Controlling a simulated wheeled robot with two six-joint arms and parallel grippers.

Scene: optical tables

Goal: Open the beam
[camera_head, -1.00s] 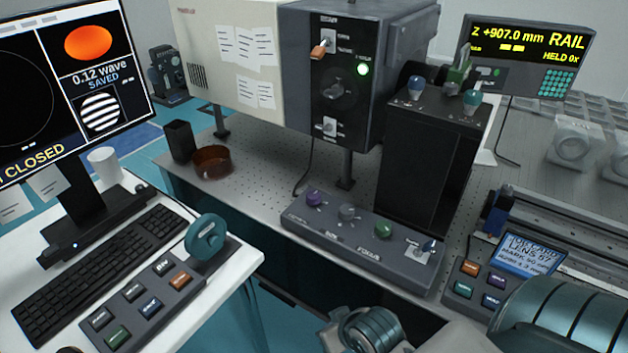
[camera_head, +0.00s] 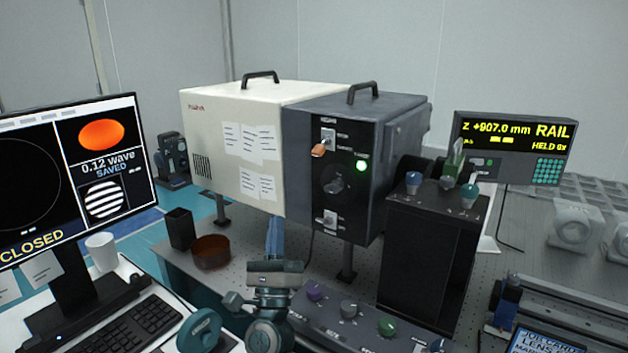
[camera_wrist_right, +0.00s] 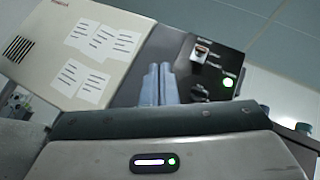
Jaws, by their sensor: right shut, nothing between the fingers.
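The dark grey front panel (camera_head: 350,205) of the box carries an upper switch with an orange lever (camera_head: 318,151), a lit green lamp (camera_head: 362,166), a black knob (camera_head: 335,186) and a lower white-plated switch (camera_head: 327,218). The orange lever shows in the right wrist view (camera_wrist_right: 203,45). The monitor (camera_head: 28,185) reads "CLOSED" at its lower edge. My right gripper (camera_head: 274,238) is shut and empty, with its blue-grey fingers pointing up, below and left of the orange lever. Its fingers also show in the right wrist view (camera_wrist_right: 160,82), left of the switch. My left gripper is out of view.
A cream housing (camera_head: 235,150) with paper notes adjoins the panel. A control box with coloured knobs (camera_head: 348,310) lies below. A tall black box (camera_head: 430,250) stands to the right. A brown dish (camera_head: 211,252) and black cup (camera_head: 180,229) stand left of my gripper.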

